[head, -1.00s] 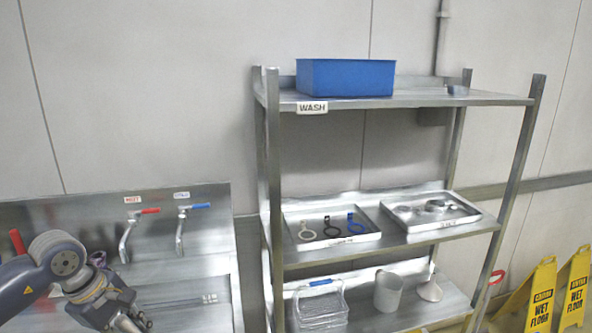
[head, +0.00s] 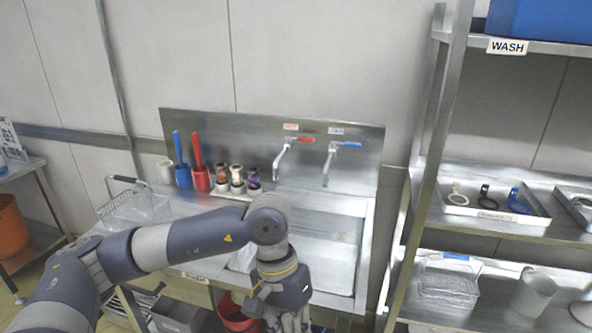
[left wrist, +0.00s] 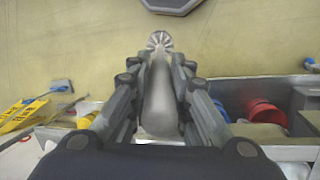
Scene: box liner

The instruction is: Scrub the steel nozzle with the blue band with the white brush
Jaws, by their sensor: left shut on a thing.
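My left gripper (left wrist: 158,82) is shut on a long pale grey-white piece with a round, radially ribbed head, which looks like the white brush (left wrist: 159,100). In the head view my left gripper (head: 287,318) hangs over the front of the sink, its tips cut off by the lower edge. Several small banded nozzles stand in a row on a white holder behind the counter; the one at the right end (head: 253,181) has a dark blue or purple band, too small to be sure. A white cup (head: 165,172) beside the brushes shows no handle. My right gripper is out of view.
A blue brush (head: 178,147) and a red brush (head: 197,148) stand in matching cups. The sink basin (head: 325,255) lies under two taps. A wire basket (head: 135,205) sits at the counter's left. The steel shelf (head: 440,150) rises at right.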

